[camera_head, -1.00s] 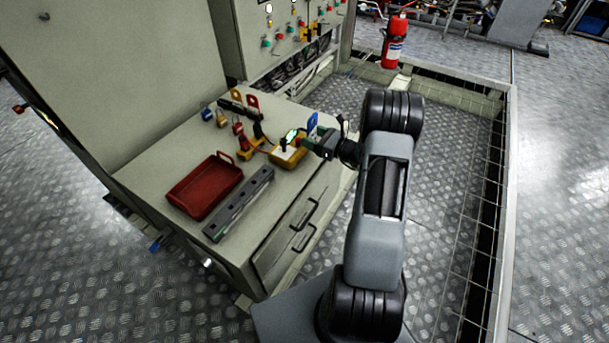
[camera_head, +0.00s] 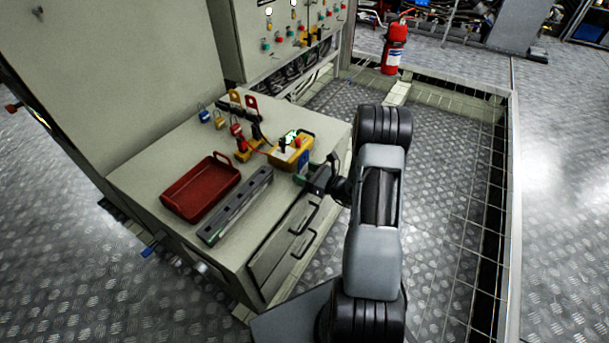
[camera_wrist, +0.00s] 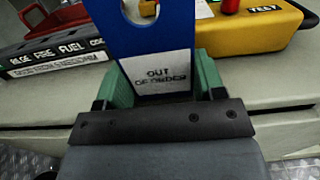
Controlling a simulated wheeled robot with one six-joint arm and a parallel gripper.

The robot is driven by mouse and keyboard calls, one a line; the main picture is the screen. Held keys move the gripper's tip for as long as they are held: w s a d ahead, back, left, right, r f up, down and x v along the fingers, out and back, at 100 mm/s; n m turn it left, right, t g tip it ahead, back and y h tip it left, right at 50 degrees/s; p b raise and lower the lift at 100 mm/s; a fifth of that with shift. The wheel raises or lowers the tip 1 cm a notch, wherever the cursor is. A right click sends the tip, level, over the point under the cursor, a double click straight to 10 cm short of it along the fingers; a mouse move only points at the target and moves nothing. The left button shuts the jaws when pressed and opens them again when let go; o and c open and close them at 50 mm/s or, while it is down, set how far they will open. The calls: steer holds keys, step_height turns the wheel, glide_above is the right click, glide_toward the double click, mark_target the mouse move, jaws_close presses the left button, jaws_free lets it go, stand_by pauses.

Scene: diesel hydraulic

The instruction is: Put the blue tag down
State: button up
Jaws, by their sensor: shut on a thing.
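The blue tag (camera_wrist: 150,35) stands upright in my gripper (camera_wrist: 155,90) in the wrist view. It has a hole near its top and a white label reading "OUT OF ORDER". The green jaws are shut on its lower part. In the head view my gripper (camera_head: 302,176) is at the right front edge of the grey cabinet top (camera_head: 185,145), beside the yellow tester. The tag is not clearly visible there, and I cannot tell whether it touches the surface.
The yellow tester (camera_head: 291,158) stands just behind my gripper. A red tray (camera_head: 200,190) and a grey labelled bar (camera_head: 236,207) lie to the left. Several padlocks, including a blue one (camera_head: 203,114), and a red tag (camera_head: 252,103) are further back. Drawer handles (camera_head: 303,218) stick out in front.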

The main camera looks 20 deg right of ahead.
steer(key=shift+f, duration=0.1)
steer(key=o, duration=0.8)
steer(key=shift+o, duration=0.2)
